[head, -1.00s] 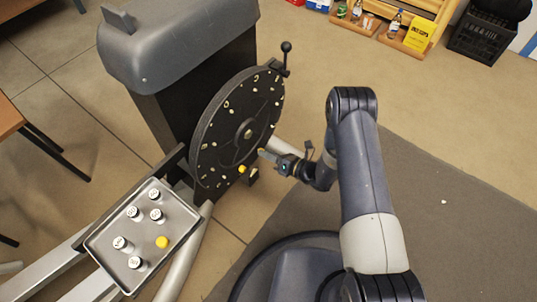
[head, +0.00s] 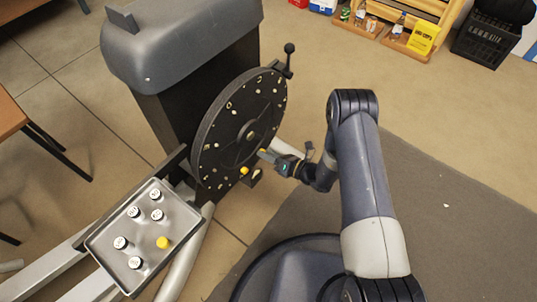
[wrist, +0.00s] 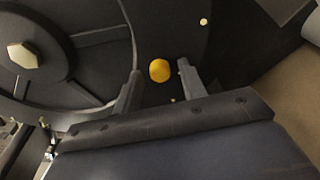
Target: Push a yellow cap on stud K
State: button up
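A large dark disc (head: 217,130) with several small light studs stands upright on the machine. One yellow cap (head: 244,170) is on its lower part. In the wrist view, a yellow cap (wrist: 159,70) sits against the dark disc face. My gripper (wrist: 160,67) is open, with one fingertip on each side of this cap and visible gaps between. The letters at the studs are not readable, so I cannot tell which is K.
A grey tray (head: 97,243) at lower left holds several white labelled pieces and a yellow cap (head: 163,242). A black-knobbed lever (head: 290,49) stands at the disc's upper right.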

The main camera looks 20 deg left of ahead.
jog(key=shift+o, duration=0.2)
jog(key=p+v, duration=0.3)
jog(key=v, duration=0.8)
jog(key=shift+a, duration=0.1)
jog(key=b+x, duration=0.2)
jog(key=x, duration=0.8)
jog(key=shift+a+b, duration=0.2)
jog(key=shift+b, duration=0.2)
